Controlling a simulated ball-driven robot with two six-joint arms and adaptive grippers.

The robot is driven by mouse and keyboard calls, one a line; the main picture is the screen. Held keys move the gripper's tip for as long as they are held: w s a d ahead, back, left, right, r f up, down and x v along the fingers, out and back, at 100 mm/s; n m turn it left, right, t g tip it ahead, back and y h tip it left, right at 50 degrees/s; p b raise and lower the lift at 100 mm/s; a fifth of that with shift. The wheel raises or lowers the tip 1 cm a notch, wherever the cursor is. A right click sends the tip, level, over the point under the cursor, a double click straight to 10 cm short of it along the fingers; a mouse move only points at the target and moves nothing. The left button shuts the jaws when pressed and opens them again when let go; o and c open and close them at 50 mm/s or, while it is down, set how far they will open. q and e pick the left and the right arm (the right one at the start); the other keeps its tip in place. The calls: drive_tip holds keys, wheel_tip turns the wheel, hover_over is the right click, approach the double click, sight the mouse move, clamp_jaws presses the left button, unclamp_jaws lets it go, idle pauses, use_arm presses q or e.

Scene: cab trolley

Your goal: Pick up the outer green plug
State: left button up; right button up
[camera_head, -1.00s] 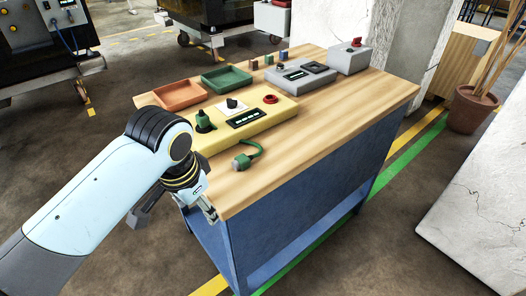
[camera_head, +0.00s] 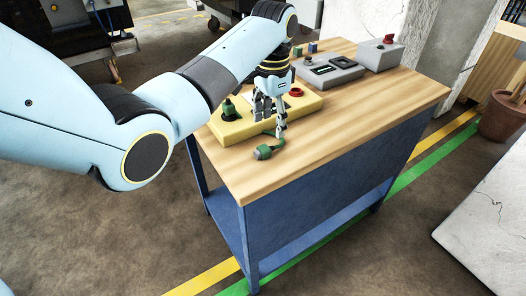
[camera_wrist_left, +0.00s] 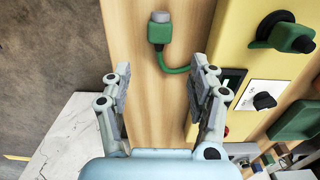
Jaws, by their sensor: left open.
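A green plug with a grey end (camera_head: 265,151) lies on the wooden table top beside the yellow panel, at the end of a short green cable. It also shows in the left wrist view (camera_wrist_left: 160,30), ahead of the fingertips. A second green plug (camera_head: 229,110) stands on the yellow panel (camera_head: 237,130); it shows at the right in the wrist view (camera_wrist_left: 293,37). My left gripper (camera_head: 268,122) points down near the panel's front edge, open and empty. In the wrist view the cable's lower end runs close to the right-hand finger (camera_wrist_left: 200,100). My right gripper is out of view.
A grey panel (camera_head: 345,73) and a grey box with a red button (camera_head: 379,53) stand further back on the table (camera_head: 360,112). The table's near right part is clear. My left arm hides the table's far left.

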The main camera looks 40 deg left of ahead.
sight(268, 146)
use_arm(q)
wheel_tip(268, 146, down, 2)
drive_tip(key=shift+f, duration=0.1)
drive_tip(key=shift+s+a+f, duration=0.1)
drive_tip(key=shift+s+f, duration=0.15)
drive_tip(key=shift+f, duration=1.15)
drive_tip(key=shift+s+f, duration=0.2)
drive_tip(key=shift+f, duration=1.15)
clamp_jaws()
drive_tip(key=shift+r, duration=0.1)
wheel_tip(268, 146, up, 4)
drive_tip(key=shift+r, duration=0.1)
drive_tip(key=s+d+r, duration=0.2)
drive_tip(key=d+r, duration=0.4)
drive_tip(key=d, duration=0.5)
drive_tip(key=shift+s+d+r, duration=0.25)
drive_tip(key=shift+r, duration=0.1)
